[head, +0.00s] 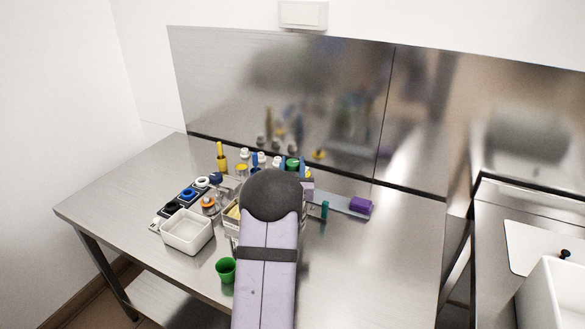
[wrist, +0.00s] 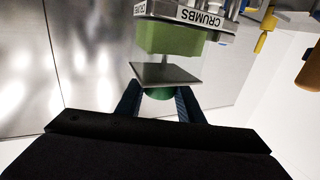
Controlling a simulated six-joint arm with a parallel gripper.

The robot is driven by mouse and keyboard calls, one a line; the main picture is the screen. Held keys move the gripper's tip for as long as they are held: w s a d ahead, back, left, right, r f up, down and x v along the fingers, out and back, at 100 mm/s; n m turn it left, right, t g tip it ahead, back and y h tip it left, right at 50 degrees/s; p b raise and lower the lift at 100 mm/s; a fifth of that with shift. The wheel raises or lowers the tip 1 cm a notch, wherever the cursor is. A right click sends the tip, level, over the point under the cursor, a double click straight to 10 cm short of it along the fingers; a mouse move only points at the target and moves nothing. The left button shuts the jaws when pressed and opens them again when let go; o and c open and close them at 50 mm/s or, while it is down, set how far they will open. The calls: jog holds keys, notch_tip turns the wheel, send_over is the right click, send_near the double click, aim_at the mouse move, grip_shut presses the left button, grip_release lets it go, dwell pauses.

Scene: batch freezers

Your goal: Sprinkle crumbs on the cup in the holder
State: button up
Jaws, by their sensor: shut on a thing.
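My gripper (wrist: 157,97) is shut on a green round knob (wrist: 159,93) under a flat grey square plate (wrist: 166,75), which looks like a lid. Just beyond the plate in the wrist view is a green block-shaped container (wrist: 168,38) beside a pale rail labelled CRUMBS (wrist: 199,17). A narrow gap shows between plate and container. In the head view my arm hides the gripper and what it holds. A green cup (head: 226,270) is at the table's front, left of my arm; I cannot tell whether a holder bears it. No loose crumbs are visible.
A white open bin (head: 187,232) stands left of my arm, with a row of blue and black items (head: 183,204) behind it. Several bottles crowd the back, including a yellow one (head: 221,157). The steel table (head: 385,265) is clear at right.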

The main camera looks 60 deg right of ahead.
aim_at(293, 162)
dwell(0.3)
jog(key=o, duration=1.1)
jog(key=shift+c, duration=0.2)
jog(key=shift+r+b, duration=0.7)
jog(key=shift+r, duration=4.3)
